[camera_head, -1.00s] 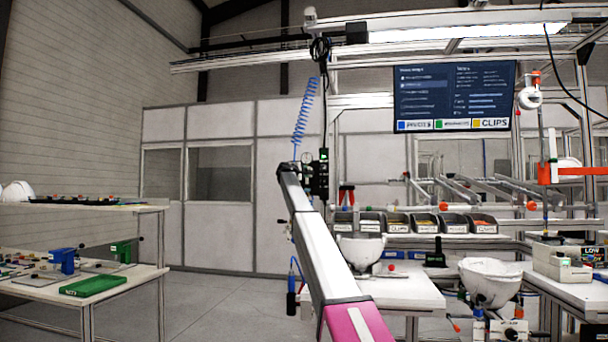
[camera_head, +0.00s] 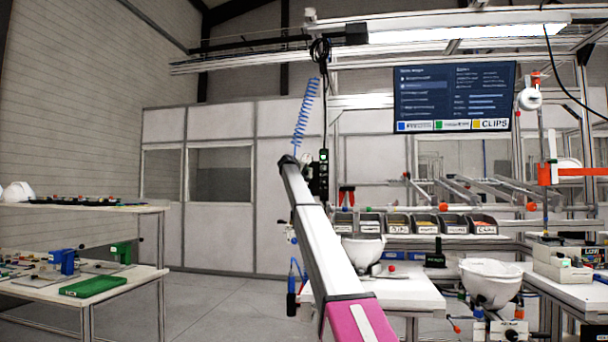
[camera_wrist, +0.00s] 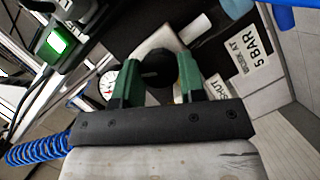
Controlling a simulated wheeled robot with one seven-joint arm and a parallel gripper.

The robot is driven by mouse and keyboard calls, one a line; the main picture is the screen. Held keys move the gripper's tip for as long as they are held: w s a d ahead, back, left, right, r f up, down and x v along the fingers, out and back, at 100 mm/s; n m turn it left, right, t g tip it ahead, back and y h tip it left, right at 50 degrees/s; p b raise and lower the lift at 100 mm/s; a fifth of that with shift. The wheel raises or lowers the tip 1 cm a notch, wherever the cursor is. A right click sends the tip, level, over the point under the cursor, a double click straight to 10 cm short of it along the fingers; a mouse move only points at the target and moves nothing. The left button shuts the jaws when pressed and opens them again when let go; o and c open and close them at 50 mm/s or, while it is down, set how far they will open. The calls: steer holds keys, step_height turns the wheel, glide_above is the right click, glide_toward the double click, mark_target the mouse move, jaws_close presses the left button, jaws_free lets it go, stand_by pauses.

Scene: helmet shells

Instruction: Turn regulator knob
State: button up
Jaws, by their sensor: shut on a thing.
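The regulator knob (camera_wrist: 159,68) is a dark round knob in the wrist view. My gripper (camera_wrist: 160,66) has green fingers, one on each side of the knob, and is shut on it. A white round pressure gauge (camera_wrist: 108,85) shows partly behind the left finger; its reading is too small to tell. A label reading "WORK AT 5 BAR" (camera_wrist: 246,58) is to the right, and a partly covered label with "SHUT" (camera_wrist: 222,92) is below it. In the head view my arm hides the knob and the gripper.
A green-lit switch (camera_wrist: 56,42) and a coiled blue hose (camera_wrist: 38,149) are left of the gripper. In the head view a dark control box (camera_head: 320,175) is on the post beside my arm's end. Parts bins (camera_head: 398,225) and a white helmet shell (camera_head: 490,282) are at right.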

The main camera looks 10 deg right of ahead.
steer(key=shift+f, duration=0.1)
stand_by(0.3)
steer(key=o, duration=0.9)
steer(key=shift+s, duration=0.1)
steer(key=v, duration=1)
steer(key=shift+s+a, duration=0.15)
steer(key=shift+s, duration=0.15)
